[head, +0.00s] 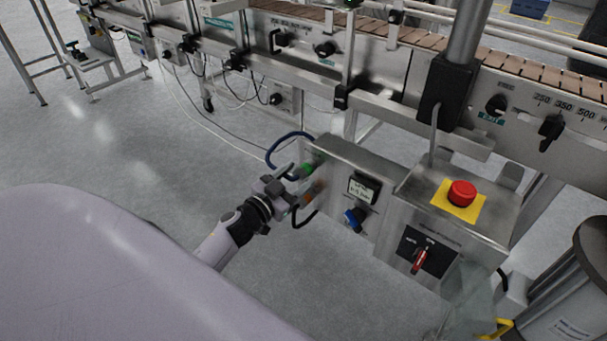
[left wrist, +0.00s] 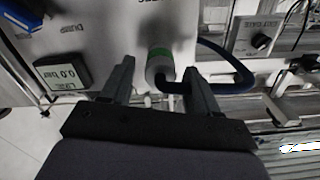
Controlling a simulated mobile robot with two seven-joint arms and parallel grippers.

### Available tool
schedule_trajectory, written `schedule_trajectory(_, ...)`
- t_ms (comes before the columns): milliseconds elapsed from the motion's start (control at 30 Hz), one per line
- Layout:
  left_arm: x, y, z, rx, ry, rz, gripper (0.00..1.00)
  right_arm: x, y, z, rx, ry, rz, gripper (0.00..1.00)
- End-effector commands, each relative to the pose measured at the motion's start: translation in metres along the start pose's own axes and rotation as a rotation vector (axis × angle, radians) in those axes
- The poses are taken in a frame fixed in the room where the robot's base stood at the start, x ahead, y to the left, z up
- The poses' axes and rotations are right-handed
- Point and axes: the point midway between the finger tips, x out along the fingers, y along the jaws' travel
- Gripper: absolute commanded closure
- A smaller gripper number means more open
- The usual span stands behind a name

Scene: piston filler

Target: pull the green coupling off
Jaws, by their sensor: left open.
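My left gripper (head: 287,180) is at the panel beside the coupling. In the left wrist view its two fingers (left wrist: 158,85) are open, one on each side of the coupling's lower end and hose bend. I cannot tell whether they touch it. My right gripper is not in view.
The panel carries a pressure display (head: 363,189) and a blue knob (head: 355,217). To the right are a red emergency button (head: 461,193) and a red-handled switch (head: 419,260). A conveyor frame (head: 390,107) runs behind. The floor (head: 120,140) at left is clear.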

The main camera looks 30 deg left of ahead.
Motion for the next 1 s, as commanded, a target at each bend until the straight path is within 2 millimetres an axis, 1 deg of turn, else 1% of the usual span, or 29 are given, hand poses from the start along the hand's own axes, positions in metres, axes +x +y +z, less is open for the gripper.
schedule_trajectory(33,0.007,0.0,0.001,0.001,0.002,-0.001,0.4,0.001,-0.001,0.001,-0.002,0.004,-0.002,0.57)
schedule_trajectory(200,0.022,0.0,0.001,0.0,0.001,0.0,0.4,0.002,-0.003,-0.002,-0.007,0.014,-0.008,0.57)
schedule_trajectory(333,0.027,0.0,0.0,0.0,0.001,0.0,0.4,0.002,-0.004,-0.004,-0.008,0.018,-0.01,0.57)
schedule_trajectory(567,0.027,0.0,0.0,0.0,0.0,0.0,0.4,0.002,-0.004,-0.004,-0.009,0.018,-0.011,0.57)
schedule_trajectory(600,0.027,0.0,0.0,0.0,0.0,0.0,0.43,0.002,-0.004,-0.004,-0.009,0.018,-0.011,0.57)
schedule_trajectory(667,0.027,0.0,0.0,0.0,0.0,0.0,0.62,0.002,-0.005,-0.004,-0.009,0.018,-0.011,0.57)
schedule_trajectory(700,0.027,0.0,0.0,0.0,0.0,0.0,0.75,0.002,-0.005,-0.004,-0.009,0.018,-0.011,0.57)
schedule_trajectory(767,0.027,0.0,0.0,0.0,0.0,0.0,0.95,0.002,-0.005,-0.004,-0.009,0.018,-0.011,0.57)
schedule_trajectory(800,0.027,0.0,0.0,0.0,0.0,0.0,1.0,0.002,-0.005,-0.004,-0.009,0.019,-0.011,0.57)
schedule_trajectory(933,0.025,0.0,0.0,0.0,-0.001,0.0,1.0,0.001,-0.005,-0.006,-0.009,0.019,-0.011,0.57)
schedule_trajectory(1000,0.018,0.0,-0.001,-0.001,-0.004,0.001,1.0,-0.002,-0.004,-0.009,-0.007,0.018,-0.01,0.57)
